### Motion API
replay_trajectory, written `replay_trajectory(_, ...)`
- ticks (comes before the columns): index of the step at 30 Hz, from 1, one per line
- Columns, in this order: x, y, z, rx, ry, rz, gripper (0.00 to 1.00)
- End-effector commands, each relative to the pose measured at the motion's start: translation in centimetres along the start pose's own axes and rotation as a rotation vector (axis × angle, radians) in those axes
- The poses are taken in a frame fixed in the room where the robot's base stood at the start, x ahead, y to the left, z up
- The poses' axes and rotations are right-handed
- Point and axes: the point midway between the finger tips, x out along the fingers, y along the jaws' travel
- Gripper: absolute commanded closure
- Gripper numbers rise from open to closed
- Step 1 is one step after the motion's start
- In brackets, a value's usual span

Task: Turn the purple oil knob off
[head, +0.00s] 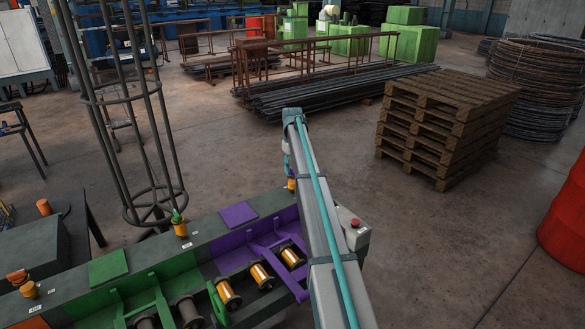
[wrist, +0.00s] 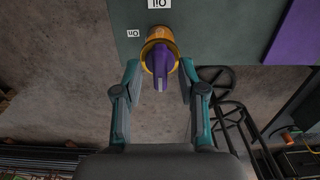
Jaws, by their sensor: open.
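The purple oil knob (wrist: 161,64) sits on a round orange-yellow body (wrist: 158,36) in the wrist view. Its purple handle lies between the two fingers of my gripper (wrist: 160,75), with a visible gap on both sides. My gripper is open and does not appear to touch the knob. An upside-down "Oil" label (wrist: 159,4) and "On" label (wrist: 134,33) show beside the body. In the head view, the purple knob's orange body (head: 291,184) shows just left of my arm, and my gripper is mostly hidden there.
A green knob on a yellow body (head: 180,228) stands left along the same machine. A purple plate (head: 238,215) and copper spools (head: 261,275) are nearby. A round cage frame (head: 155,200) rises behind the machine. Stacked pallets (head: 445,125) stand right, beyond open floor.

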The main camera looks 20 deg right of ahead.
Motion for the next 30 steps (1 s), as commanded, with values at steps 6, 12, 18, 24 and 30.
replay_trajectory(6,-1.9,0.0,-0.1,0.000,0.001,0.000,0.59)
replay_trajectory(12,-5.7,0.1,-0.1,0.000,0.002,0.001,0.59)
replay_trajectory(18,-9.3,0.1,-0.1,0.000,0.002,0.001,0.59)
replay_trajectory(24,-11.4,0.0,-0.1,0.000,0.000,0.000,0.59)
replay_trajectory(30,-12.0,0.0,0.0,0.000,0.000,0.000,0.59)
